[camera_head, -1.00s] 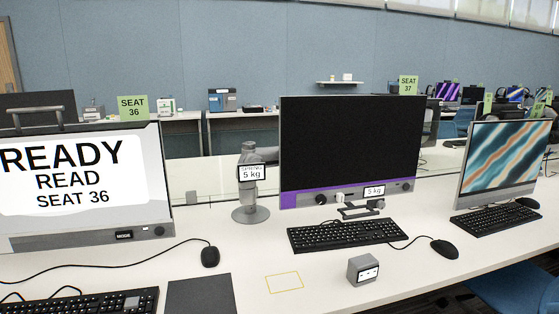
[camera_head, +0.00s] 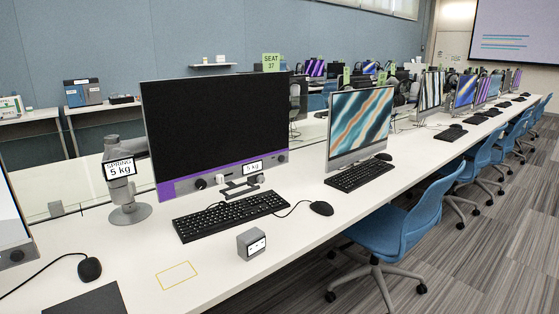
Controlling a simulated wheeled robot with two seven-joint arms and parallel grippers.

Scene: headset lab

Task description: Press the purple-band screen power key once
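The purple-band screen (camera_head: 215,125) stands on the white desk, left of the middle of the head view. Its display is black. A purple band (camera_head: 190,184) runs along its lower edge. On the lower bezel are dark round knobs, a small white part (camera_head: 220,179), and a "5 kg" label (camera_head: 252,167). A dark bracket (camera_head: 240,187) sits just below the bezel. I cannot tell which part is the power key. Neither of my grippers shows in the view.
A black keyboard (camera_head: 231,215) and mouse (camera_head: 321,208) lie before the screen. A grey box (camera_head: 251,243) stands near the desk's front edge. A "5 kg" spring arm (camera_head: 126,190) stands at left.

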